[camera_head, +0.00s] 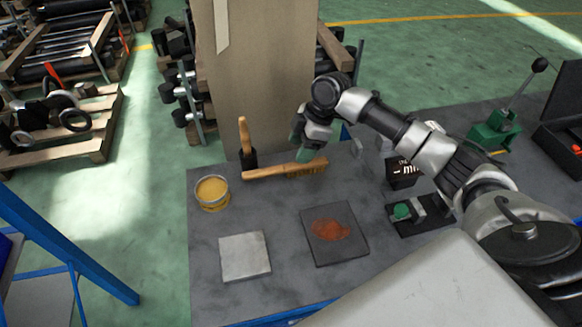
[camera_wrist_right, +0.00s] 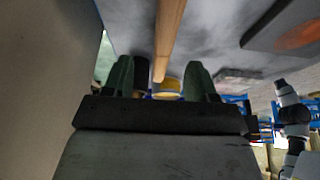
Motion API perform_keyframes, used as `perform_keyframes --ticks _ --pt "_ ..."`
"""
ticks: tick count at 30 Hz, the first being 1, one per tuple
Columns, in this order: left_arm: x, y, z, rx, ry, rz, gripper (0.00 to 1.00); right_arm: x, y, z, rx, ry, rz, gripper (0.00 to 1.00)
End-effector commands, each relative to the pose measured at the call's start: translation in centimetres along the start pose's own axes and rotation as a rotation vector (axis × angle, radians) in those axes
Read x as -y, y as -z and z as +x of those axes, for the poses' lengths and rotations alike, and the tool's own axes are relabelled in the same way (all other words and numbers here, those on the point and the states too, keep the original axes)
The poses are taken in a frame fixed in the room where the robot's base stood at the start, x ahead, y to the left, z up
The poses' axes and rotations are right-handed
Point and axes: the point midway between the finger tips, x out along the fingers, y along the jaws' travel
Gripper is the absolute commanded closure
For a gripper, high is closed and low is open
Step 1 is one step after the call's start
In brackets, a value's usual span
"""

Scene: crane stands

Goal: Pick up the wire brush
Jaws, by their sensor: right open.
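The wire brush (camera_head: 268,171) lies on the grey bench top near its far edge, with a long wooden handle and brownish bristles at its right part. My right gripper (camera_head: 301,148) is open, with green fingertips, right at the far side of the brush and close above it. In the right wrist view the brush's wooden bar (camera_wrist_right: 169,38) runs lengthwise between the two open fingers (camera_wrist_right: 160,70). I cannot tell whether either finger touches it. My left gripper does not show.
An upright wooden-handled tool (camera_head: 244,135) stands just behind the brush's left end. A yellow-filled tin (camera_head: 212,191), a pale plate (camera_head: 245,257) and a dark plate with a rusty patch (camera_head: 335,249) lie nearer. A broad upright post (camera_head: 262,70) rises behind the bench.

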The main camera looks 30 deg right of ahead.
Motion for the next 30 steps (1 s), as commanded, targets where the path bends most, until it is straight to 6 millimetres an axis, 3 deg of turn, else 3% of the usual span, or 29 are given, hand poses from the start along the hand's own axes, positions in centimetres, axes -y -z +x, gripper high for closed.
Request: perform_keyframes --ticks 8,16,25,30 --pt "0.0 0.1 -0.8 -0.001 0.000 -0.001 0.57 0.2 0.1 2.3 0.000 0.003 -0.001 0.43" --pt "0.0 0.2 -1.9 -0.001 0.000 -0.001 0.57 0.6 0.0 6.2 0.000 0.003 -0.001 0.43" --pt "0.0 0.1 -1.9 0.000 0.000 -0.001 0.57 0.6 -0.1 6.7 0.001 0.000 -0.001 0.43" --pt "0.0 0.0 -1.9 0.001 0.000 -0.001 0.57 0.6 -0.1 6.7 0.001 0.000 -0.001 0.69"
